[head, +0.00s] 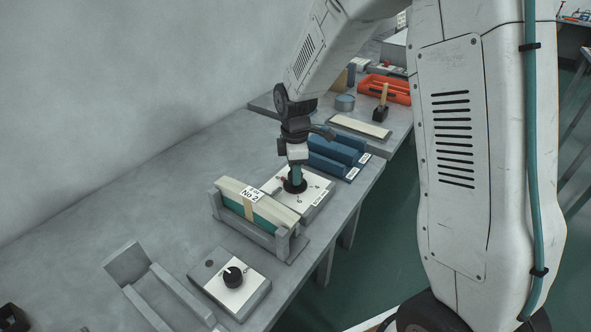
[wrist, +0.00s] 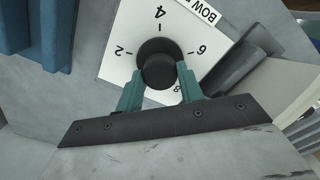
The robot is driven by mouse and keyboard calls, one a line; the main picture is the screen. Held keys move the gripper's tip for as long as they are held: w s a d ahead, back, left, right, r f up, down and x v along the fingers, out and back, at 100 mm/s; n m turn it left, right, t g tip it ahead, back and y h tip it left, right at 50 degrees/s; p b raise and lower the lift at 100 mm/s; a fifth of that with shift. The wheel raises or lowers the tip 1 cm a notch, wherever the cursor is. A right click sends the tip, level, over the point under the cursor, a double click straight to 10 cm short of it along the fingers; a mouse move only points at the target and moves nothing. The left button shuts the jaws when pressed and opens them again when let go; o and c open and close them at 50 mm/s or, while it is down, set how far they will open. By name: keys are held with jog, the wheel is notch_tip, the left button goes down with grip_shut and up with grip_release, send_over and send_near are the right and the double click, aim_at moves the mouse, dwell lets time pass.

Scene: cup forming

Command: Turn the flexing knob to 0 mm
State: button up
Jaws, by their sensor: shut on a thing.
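The knob (wrist: 159,68) is black and round, on a white dial plate (wrist: 112,58) with the numbers 2, 4, 6 and 8 and a partly cut-off label starting "BOW". Its pointer mark cannot be made out. My gripper (wrist: 160,86) has its green fingers on either side of the knob and is shut on it. In the head view my gripper (head: 296,176) points down onto the knob's black base (head: 294,187), on a grey box with a white top plate (head: 318,187). The fingers hide most of the knob there.
A grey holder (head: 292,247) with cream and green slabs stands close to the left of the dial box. Blue blocks (head: 335,150) lie behind. A second knob box (head: 250,290) and a grey fixture (head: 150,285) are nearer. Bare bench (head: 110,215) lies at left.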

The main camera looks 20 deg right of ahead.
jog(key=shift+w+r+n, duration=0.1)
jog(key=shift+n, duration=0.2)
jog(key=o, duration=1)
notch_tip(320, 180, up, 8)
jog(key=shift+f, duration=0.1)
dwell(0.4)
